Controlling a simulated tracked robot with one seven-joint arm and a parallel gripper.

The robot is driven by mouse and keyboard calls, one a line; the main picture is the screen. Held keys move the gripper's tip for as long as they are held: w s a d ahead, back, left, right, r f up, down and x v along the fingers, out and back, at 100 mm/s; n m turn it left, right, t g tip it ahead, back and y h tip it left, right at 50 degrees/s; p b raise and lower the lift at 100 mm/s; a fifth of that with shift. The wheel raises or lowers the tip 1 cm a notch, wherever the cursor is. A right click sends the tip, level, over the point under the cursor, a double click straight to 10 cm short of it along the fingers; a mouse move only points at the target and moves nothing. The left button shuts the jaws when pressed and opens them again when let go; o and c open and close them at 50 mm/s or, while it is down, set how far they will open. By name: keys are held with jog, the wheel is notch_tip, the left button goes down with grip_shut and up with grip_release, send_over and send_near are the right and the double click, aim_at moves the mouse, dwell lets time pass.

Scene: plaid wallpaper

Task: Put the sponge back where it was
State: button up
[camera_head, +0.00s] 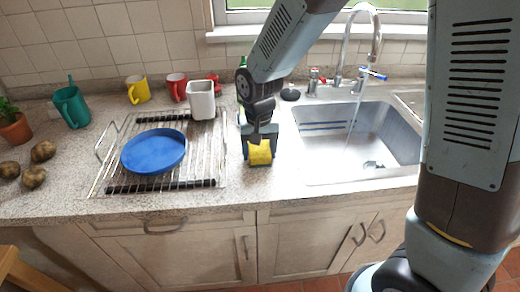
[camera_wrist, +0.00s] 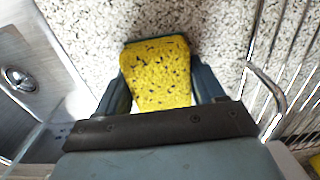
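The yellow sponge (camera_head: 260,153) is between the fingers of my gripper (camera_head: 261,146), above the counter strip between the drying rack and the sink. In the wrist view the sponge (camera_wrist: 160,75), yellow with dark specks, fills the space between the two fingers of my gripper (camera_wrist: 160,88), and both fingers lie against its sides. My gripper is shut on it. Whether the sponge touches the counter below cannot be told.
The wire drying rack (camera_head: 205,165) on the left holds a blue plate (camera_head: 153,151) and a white cup (camera_head: 201,100). The metal sink (camera_head: 345,165), with its tap (camera_head: 375,45) running, is on the right. Yellow (camera_head: 138,90) and red (camera_head: 176,87) mugs stand behind the rack.

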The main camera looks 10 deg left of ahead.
jog(key=o, duration=0.4)
jog(key=shift+r, duration=0.1)
notch_tip(320, 180, up, 12)
jog(key=shift+r, duration=0.1)
dwell(0.5)
jog(key=d+r+t, duration=0.1)
jog(key=d+r, duration=0.4)
jog(key=d, duration=0.4)
jog(key=s+d+r+m+t, duration=0.1)
jog(key=s+d+r, duration=0.1)
jog(key=d, duration=0.5)
jog(key=s+d+r+t, duration=0.2)
jog(key=s+d, duration=0.3)
jog(key=d, duration=0.2)
jog(key=s+d+r+m+t, duration=0.1)
jog(key=s+d+r, duration=0.2)
jog(key=d, duration=0.4)
jog(key=shift+s+d+m+t, duration=0.25)
jog(key=shift+d+m+t, duration=0.05)
jog(key=shift+d, duration=0.1)
